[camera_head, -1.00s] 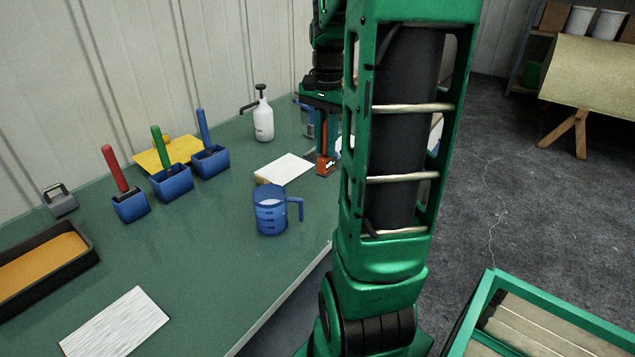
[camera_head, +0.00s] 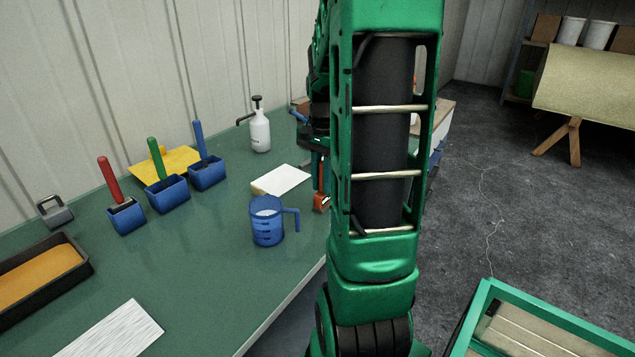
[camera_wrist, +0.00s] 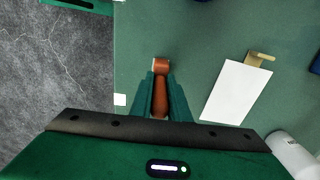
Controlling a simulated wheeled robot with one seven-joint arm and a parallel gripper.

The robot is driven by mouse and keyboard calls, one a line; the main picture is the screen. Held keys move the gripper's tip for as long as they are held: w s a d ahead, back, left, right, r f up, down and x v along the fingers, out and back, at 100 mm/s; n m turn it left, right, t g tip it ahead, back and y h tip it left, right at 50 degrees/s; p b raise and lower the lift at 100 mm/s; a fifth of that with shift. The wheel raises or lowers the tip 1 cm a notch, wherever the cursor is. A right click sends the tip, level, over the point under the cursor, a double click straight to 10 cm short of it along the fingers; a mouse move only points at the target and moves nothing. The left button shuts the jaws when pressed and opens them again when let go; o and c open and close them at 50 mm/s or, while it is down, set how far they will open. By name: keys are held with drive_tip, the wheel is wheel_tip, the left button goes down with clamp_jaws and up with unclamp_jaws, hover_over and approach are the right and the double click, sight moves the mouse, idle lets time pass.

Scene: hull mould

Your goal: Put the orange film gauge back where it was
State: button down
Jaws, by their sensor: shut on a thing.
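The orange film gauge (camera_wrist: 161,92) is gripped between the two green fingers of my gripper (camera_wrist: 161,85) in the wrist view, its block-like end showing beyond the fingertips. In the head view the orange gauge (camera_head: 321,202) hangs below my gripper (camera_head: 322,180), near the bench's front edge and right of the blue jug. My arm hides part of the gripper there. I cannot tell whether the gauge touches the bench.
On the green bench (camera_head: 190,260) stand a blue jug (camera_head: 266,228), a white sheet on a block (camera_head: 283,180), a pump bottle (camera_head: 260,128) and blue holders with coloured-handled tools (camera_head: 166,190). A black tray (camera_head: 84,270) is at left. Grey floor lies beyond the edge.

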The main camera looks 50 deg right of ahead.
sight(322, 162)
drive_tip(key=c, duration=1.7)
unclamp_jaws()
drive_tip(key=shift+f, duration=0.1)
wheel_tip(322, 162, up, 11)
drive_tip(key=shift+r, duration=0.45)
drive_tip(key=shift+a+r, duration=0.1)
drive_tip(key=shift+a, duration=0.05)
drive_tip(key=s+a+f+n, duration=0.3)
drive_tip(key=s+a, duration=0.1)
drive_tip(key=a, duration=0.1)
drive_tip(key=s+a+f+n, duration=0.3)
drive_tip(key=s+a+n, duration=0.1)
drive_tip(key=s+a, duration=0.1)
drive_tip(key=s+a+f+n, duration=0.2)
drive_tip(key=s+a+n, duration=0.1)
drive_tip(key=a, duration=0.3)
drive_tip(key=shift+s+a+f+n, duration=0.1)
drive_tip(key=shift+s+f+n, duration=0.1)
drive_tip(key=shift+s, duration=0.25)
drive_tip(key=shift+s+a+f+n, duration=0.1)
drive_tip(key=shift+s+f+n, duration=0.1)
drive_tip(key=shift+s, duration=0.25)
